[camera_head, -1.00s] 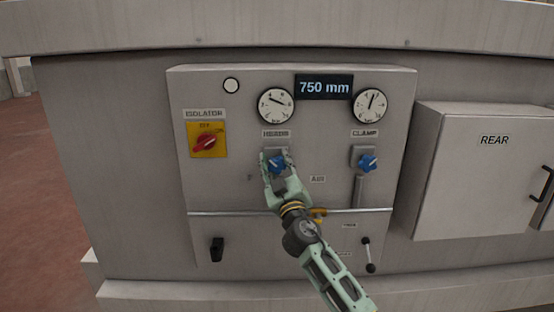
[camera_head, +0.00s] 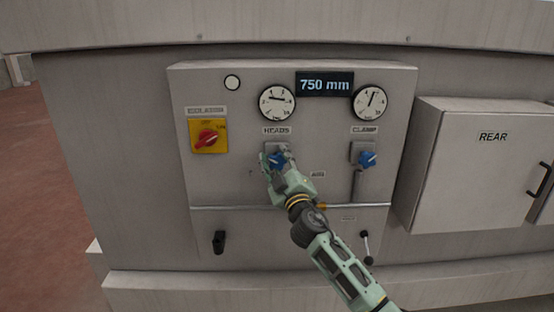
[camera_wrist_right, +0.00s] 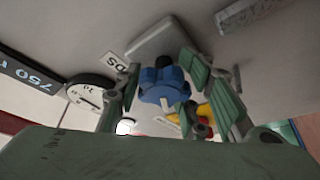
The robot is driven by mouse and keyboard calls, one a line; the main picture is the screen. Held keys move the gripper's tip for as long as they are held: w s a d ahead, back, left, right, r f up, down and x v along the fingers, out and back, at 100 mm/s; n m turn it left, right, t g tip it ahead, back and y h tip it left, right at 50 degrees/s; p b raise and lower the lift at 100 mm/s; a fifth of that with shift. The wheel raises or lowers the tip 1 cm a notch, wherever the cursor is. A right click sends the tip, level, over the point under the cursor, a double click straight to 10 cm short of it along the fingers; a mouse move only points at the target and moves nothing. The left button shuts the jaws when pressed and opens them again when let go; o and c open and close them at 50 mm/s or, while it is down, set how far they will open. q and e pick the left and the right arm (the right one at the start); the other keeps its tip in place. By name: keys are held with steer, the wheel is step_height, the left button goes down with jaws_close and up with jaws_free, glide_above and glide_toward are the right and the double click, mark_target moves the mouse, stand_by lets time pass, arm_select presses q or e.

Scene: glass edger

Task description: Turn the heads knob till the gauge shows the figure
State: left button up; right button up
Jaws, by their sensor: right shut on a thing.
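The heads knob, a blue lobed knob (camera_head: 276,160), sits below the HEADS label (camera_head: 277,131) on the grey panel. My right gripper (camera_head: 277,164) is shut on it, with its fingers on either side. In the right wrist view the blue knob (camera_wrist_right: 164,82) lies between the two fingers. The heads gauge (camera_head: 277,102) is a round white dial above the knob; its needle points roughly left, slightly upward. The gauge also shows at the left in the right wrist view (camera_wrist_right: 92,92). Its figures are too small to read surely. My left gripper is not in view.
A matching blue clamp knob (camera_head: 368,159) and clamp gauge (camera_head: 370,102) are to the right. A display (camera_head: 324,84) reads 750 mm. A red isolator switch (camera_head: 208,139) on yellow is at left. A rail (camera_head: 240,207) crosses below; a REAR box (camera_head: 475,170) juts out at right.

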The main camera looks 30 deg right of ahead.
steer(key=o, duration=1)
steer(key=shift+d+r, duration=0.15)
steer(key=shift+r, duration=0.1)
steer(key=shift+o, duration=0.5)
steer(key=shift+f, duration=0.1)
steer(key=v, duration=1.2)
